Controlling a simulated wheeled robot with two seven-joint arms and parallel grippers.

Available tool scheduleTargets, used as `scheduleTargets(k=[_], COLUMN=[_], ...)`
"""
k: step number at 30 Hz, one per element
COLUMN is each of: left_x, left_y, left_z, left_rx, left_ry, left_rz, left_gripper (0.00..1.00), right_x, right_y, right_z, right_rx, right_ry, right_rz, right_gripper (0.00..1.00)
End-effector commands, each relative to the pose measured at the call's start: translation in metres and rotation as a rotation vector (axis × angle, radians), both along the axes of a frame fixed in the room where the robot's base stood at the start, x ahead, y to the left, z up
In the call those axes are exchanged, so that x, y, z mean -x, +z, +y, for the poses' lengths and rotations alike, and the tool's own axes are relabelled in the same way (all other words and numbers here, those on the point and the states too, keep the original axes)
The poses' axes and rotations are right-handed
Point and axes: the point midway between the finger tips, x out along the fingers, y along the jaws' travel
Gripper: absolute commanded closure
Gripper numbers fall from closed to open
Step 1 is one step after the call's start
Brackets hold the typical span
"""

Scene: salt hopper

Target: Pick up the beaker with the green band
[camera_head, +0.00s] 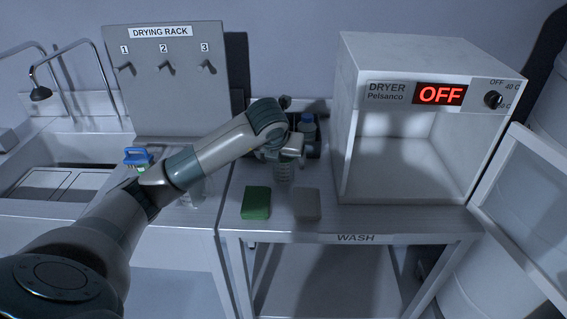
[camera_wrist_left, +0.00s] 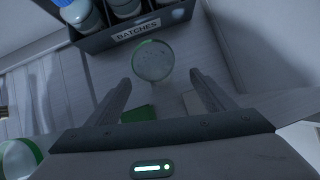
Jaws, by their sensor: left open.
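A clear round beaker (camera_wrist_left: 152,62) lies just beyond and between my left fingertips in the left wrist view, with a thin green arc at its rim. In the head view, a clear beaker (camera_head: 284,173) stands on the wash table directly below my left gripper (camera_head: 288,150). In the left wrist view my left gripper (camera_wrist_left: 162,82) is open and empty, its fingers apart from the beaker. A second round thing with a broad green band (camera_wrist_left: 18,160) is cut off at the lower left of that view. My right gripper is not in view.
A green sponge (camera_head: 256,203) and a grey block (camera_head: 306,204) lie near the table's front. The BATCHES crate (camera_wrist_left: 136,32) holds bottles close behind the beaker. The open dryer (camera_head: 405,92) stands right. A blue-handled thing (camera_head: 138,157) is by the sink.

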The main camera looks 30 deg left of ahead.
Motion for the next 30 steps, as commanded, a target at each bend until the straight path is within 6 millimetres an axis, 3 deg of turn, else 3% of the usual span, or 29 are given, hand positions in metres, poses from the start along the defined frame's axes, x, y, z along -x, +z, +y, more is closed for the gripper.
scheduleTargets(k=[7, 20, 30], left_x=[-0.009, -0.011, -0.034], left_y=[-0.014, -0.016, -0.04], left_z=[0.003, 0.005, 0.02], left_rx=[0.0, 0.001, 0.002], left_ry=[0.0, -0.001, 0.002], left_rz=[0.001, 0.001, 0.003], left_gripper=[0.24, 0.24, 0.24], right_x=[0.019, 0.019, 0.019], right_y=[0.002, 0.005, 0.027], right_z=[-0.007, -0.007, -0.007], right_rx=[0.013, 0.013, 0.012], right_ry=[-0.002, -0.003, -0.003], right_rz=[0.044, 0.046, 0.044], right_gripper=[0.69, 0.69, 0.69])
